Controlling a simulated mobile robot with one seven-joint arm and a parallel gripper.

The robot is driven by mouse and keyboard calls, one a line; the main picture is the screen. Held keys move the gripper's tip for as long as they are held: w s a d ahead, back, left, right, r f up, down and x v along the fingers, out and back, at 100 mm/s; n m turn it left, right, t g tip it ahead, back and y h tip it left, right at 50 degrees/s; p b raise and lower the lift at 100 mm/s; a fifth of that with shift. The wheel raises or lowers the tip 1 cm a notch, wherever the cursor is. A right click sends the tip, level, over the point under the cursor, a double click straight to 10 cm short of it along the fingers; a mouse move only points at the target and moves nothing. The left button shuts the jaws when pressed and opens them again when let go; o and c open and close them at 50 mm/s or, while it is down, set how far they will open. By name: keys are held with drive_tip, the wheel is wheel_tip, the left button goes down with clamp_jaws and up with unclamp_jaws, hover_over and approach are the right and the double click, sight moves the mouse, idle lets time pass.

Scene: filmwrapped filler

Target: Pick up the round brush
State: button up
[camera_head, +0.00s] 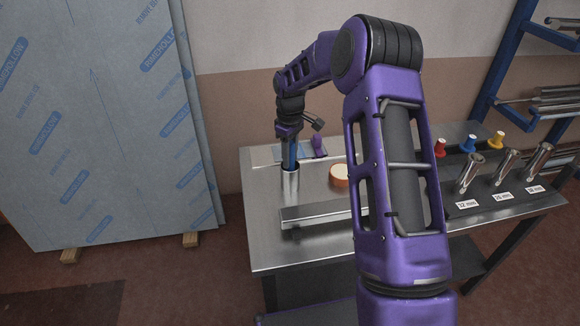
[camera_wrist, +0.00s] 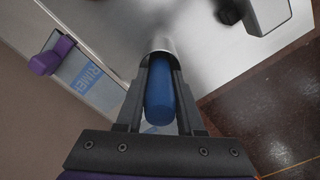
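A blue rounded handle (camera_wrist: 159,92), which looks like the round brush's, stands upright in a shiny metal tube (camera_head: 290,186) on the steel table. The handle also shows in the head view (camera_head: 292,155). Any bristles are hidden inside the tube. My gripper (camera_wrist: 160,64) points down over the tube, one dark finger on each side of the handle. The fingertips appear to press on the handle close to the tube's rim, so the gripper looks shut on it.
A steel block (camera_head: 322,215) lies in front of the tube. An orange-rimmed roll (camera_head: 339,176) lies to its right. A purple item (camera_head: 318,146) stands behind on printed film. Labelled metal tubes (camera_head: 469,172) stand at the right. A film-wrapped panel (camera_head: 105,120) leans at left.

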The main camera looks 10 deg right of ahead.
clamp_jaws()
drive_tip(key=shift+r, duration=0.1)
